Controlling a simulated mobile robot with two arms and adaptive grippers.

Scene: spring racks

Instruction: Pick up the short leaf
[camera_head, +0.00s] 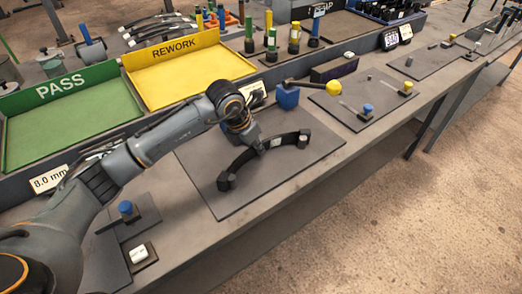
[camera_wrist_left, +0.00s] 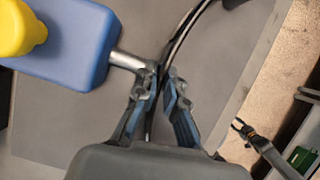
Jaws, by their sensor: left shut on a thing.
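The short leaf (camera_head: 245,158) is a dark, curved strip over the dark grey mat (camera_head: 215,200) on the bench; a small block shows at each end. My left gripper (camera_head: 248,138) reaches down onto its middle from behind. In the left wrist view the leaf (camera_wrist_left: 186,30) shows as a thin dark curved edge running between the fingertips of my left gripper (camera_wrist_left: 163,88), which is shut on it. I cannot tell whether the leaf touches the mat.
A blue block (camera_head: 287,98) stands just behind the leaf; it also shows close to the fingers in the left wrist view (camera_wrist_left: 70,40). The green PASS tray (camera_head: 60,120) and yellow REWORK tray (camera_head: 190,75) lie behind. The mat's front is clear.

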